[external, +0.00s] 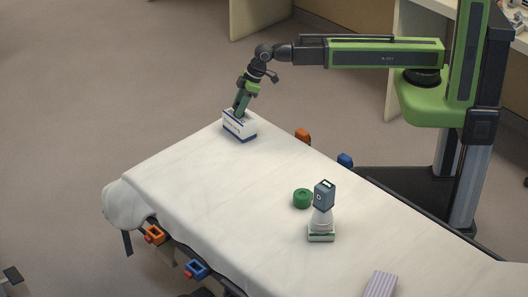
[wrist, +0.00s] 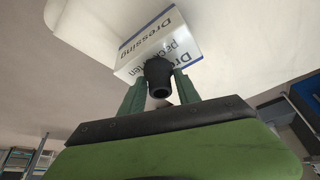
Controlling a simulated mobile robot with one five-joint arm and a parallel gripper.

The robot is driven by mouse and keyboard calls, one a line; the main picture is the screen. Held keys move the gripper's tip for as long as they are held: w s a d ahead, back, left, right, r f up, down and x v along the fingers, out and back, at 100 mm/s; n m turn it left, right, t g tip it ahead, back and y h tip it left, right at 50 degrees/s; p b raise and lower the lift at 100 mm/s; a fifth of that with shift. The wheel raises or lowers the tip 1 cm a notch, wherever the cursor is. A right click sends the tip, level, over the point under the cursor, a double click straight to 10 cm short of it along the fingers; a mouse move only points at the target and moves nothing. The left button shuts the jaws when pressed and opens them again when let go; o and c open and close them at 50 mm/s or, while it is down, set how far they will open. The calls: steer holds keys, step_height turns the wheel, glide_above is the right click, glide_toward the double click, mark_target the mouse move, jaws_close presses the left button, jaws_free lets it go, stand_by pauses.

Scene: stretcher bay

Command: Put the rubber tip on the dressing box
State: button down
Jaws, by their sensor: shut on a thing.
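The dressing box (external: 241,127) is white with blue edges and lettering and sits at the far corner of the white-sheeted stretcher. In the wrist view the box (wrist: 158,42) lies just beyond my fingertips. My gripper (external: 240,112) points down at the top of the box. In the wrist view my green fingers (wrist: 160,85) are shut on the rubber tip (wrist: 158,76), a dark, hollow-ended cylinder. The tip overlaps the box's edge in that view; I cannot tell whether they touch. In the external view the tip cannot be made out.
A green ring (external: 302,198) stands beside a blue-grey device (external: 324,194) stacked above a white-and-green base (external: 321,234). A striped lilac block (external: 380,284) lies near the bottom. Orange (external: 302,135) and blue (external: 345,160) buckles line the far edge.

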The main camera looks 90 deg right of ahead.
steer(key=shift+f, duration=0.2)
steer(key=c, duration=0.9)
jaws_free()
steer(key=shift+r, duration=0.1)
steer(key=shift+r, duration=0.1)
steer(key=shift+r+p, duration=0.25)
steer(key=shift+p, duration=0.15)
steer(key=p+v, duration=1.1)
steer(key=v, duration=0.1)
steer(key=s+d+m+g, duration=0.1)
steer(key=s, duration=0.3)
steer(key=s+d+f+m+g+h, duration=0.1)
steer(key=s+d+g, duration=0.1)
steer(key=s, duration=0.3)
steer(key=s+d+f+m+g, duration=0.1)
steer(key=s+d, duration=0.1)
steer(key=s, duration=0.2)
steer(key=shift+s+d+f+g, duration=0.1)
steer(key=shift+s+f+g, duration=0.05)
steer(key=shift+f+g, duration=0.15)
